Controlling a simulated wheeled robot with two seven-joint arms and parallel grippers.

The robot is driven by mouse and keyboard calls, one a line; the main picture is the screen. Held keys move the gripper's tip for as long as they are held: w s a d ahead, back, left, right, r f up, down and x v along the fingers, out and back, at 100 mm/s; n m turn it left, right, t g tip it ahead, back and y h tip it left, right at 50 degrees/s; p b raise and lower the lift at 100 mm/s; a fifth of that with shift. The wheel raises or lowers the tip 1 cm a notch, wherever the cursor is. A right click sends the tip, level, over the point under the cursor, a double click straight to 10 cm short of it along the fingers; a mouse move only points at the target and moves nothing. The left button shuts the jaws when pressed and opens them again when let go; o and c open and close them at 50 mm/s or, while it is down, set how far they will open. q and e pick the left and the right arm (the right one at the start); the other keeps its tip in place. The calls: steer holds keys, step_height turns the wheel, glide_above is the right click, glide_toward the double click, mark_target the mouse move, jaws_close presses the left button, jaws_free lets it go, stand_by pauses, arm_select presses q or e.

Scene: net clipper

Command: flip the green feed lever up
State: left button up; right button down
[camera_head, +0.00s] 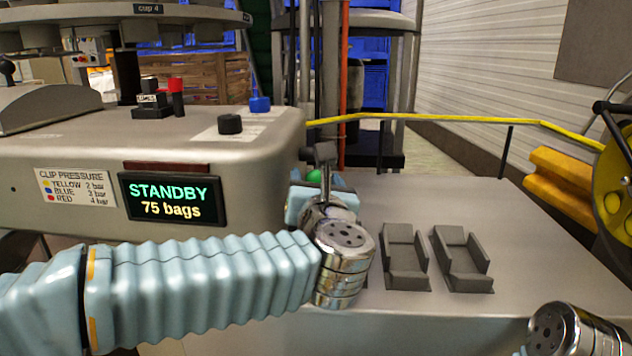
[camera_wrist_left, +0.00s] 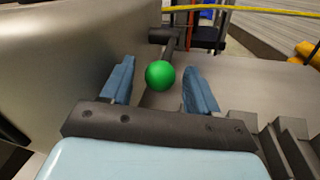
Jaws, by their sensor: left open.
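The green feed lever shows as a green ball knob (camera_wrist_left: 160,75) on a dark rod in the left wrist view. The rod leads up to a dark pivot beside the machine's side wall. In the head view a small part of the green knob (camera_head: 314,176) shows behind my left wrist. My left gripper (camera_wrist_left: 160,85) is open, with one blue finger on each side of the knob. Gaps show between the knob and both fingers. In the head view my left gripper (camera_head: 300,198) is mostly hidden by its wrist. My right arm's end shows at the lower right, without its fingers.
The machine housing (camera_head: 60,150) stands left, with a display (camera_head: 172,200) reading STANDBY, 75 bags. Two grey holders (camera_head: 404,258) sit on the table (camera_head: 370,330) to the right of my left wrist. A yellow hose (camera_head: 450,118) runs behind. A yellow wheel (camera_head: 615,190) stands far right.

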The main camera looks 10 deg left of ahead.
arm_select(q)
steer(key=shift+c, duration=0.2)
jaws_close()
steer(key=shift+r+p, duration=0.45)
steer(key=shift+p, duration=0.25)
steer(key=r+g+p, duration=0.1)
steer(key=p, duration=0.1)
steer(key=r+g+p, duration=0.1)
steer(key=p, duration=0.1)
steer(key=r+p, duration=0.2)
steer(key=p, duration=0.1)
steer(key=shift+w+g, duration=0.3)
steer(key=shift+g, duration=0.1)
steer(key=shift+w+r+p, duration=0.3)
steer(key=shift+r+p, duration=0.1)
steer(key=shift+r, duration=0.35)
steer(key=shift+w+r+p, duration=0.25)
steer(key=shift+w+r, duration=0.15)
steer(key=shift+r, duration=0.25)
steer(key=shift+w+r+p, duration=0.25)
steer(key=shift+w+r, duration=0.1)
steer(key=shift+r, duration=0.25)
